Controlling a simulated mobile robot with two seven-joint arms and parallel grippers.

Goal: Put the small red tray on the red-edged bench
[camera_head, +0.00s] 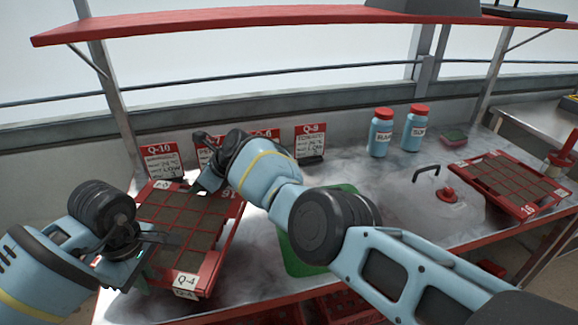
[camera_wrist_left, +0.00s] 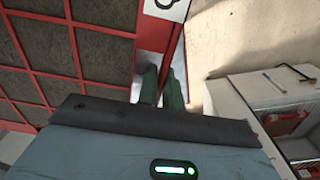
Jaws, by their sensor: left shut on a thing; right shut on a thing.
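A small red tray (camera_head: 203,262) with dark soil cells, a "16" mark and a "Q-4" tag is at the left end of the red-edged bench (camera_head: 255,299). My left gripper (camera_head: 168,238) is shut on its left side. In the left wrist view the fingers (camera_wrist_left: 160,88) pinch the tray's red rim (camera_wrist_left: 118,15). My right gripper (camera_head: 207,180) is shut on the tray's far side; its fingertips are partly hidden by the hand. Whether the tray rests on the bench or hangs just above it, I cannot tell.
Red-and-white cards (camera_head: 310,141) stand along the back wall. Two blue red-capped bottles (camera_head: 381,133) and a small sponge-like block (camera_head: 455,139) stand behind. A second red tray (camera_head: 470,178) is at the right. A green mat (camera_head: 300,262) lies partly under my right arm. A red shelf (camera_head: 250,18) hangs above.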

